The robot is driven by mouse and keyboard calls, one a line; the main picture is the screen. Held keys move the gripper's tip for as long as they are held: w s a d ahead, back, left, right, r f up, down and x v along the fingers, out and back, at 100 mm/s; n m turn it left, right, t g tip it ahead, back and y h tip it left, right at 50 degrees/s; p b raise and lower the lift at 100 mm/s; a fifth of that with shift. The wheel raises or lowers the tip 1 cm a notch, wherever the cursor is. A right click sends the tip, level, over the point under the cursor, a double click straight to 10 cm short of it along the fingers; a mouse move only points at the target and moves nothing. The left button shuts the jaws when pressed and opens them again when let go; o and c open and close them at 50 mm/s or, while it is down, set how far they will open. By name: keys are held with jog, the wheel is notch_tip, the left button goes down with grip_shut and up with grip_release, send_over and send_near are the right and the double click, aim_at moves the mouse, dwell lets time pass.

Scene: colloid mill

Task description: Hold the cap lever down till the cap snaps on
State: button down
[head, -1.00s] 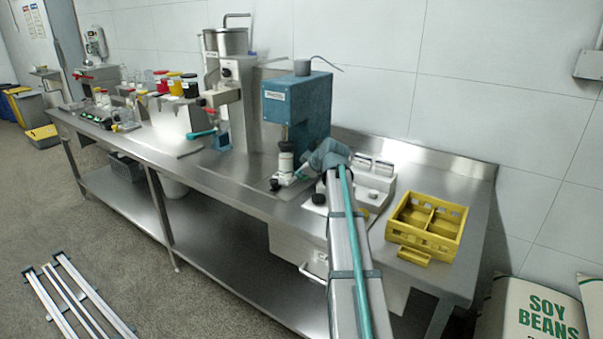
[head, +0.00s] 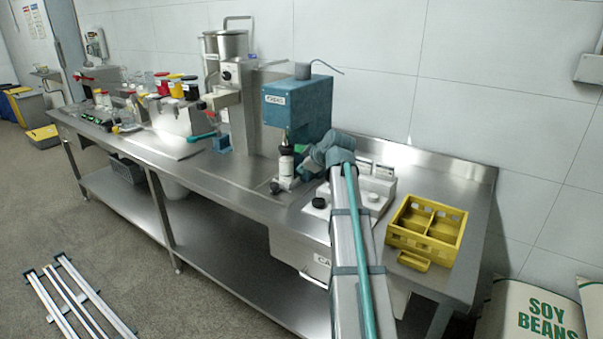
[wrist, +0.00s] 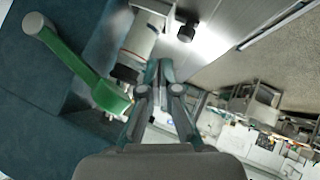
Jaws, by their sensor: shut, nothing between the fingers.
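The capping machine (head: 297,103) is a teal box on a column on the steel bench. A white bottle (head: 286,168) with a dark top stands under its head; a white, dark-ended body, likely this bottle, shows in the wrist view (wrist: 141,36). The green cap lever (wrist: 78,62) runs from a round pivot at upper left to a broad end near my fingers. My gripper (wrist: 162,68) is shut and empty, its fingertips just right of the lever end; I cannot tell if they touch. In the head view my wrist hides the lever.
A yellow divided crate (head: 398,237) stands on the bench at right. The mill (head: 228,75) stands left of the capper. A black knob (wrist: 186,31) is near the bottle.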

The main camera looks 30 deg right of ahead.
jog(key=v, duration=0.6)
jog(key=shift+s+a+r, duration=0.2)
jog(key=shift+a, duration=0.05)
dwell(0.6)
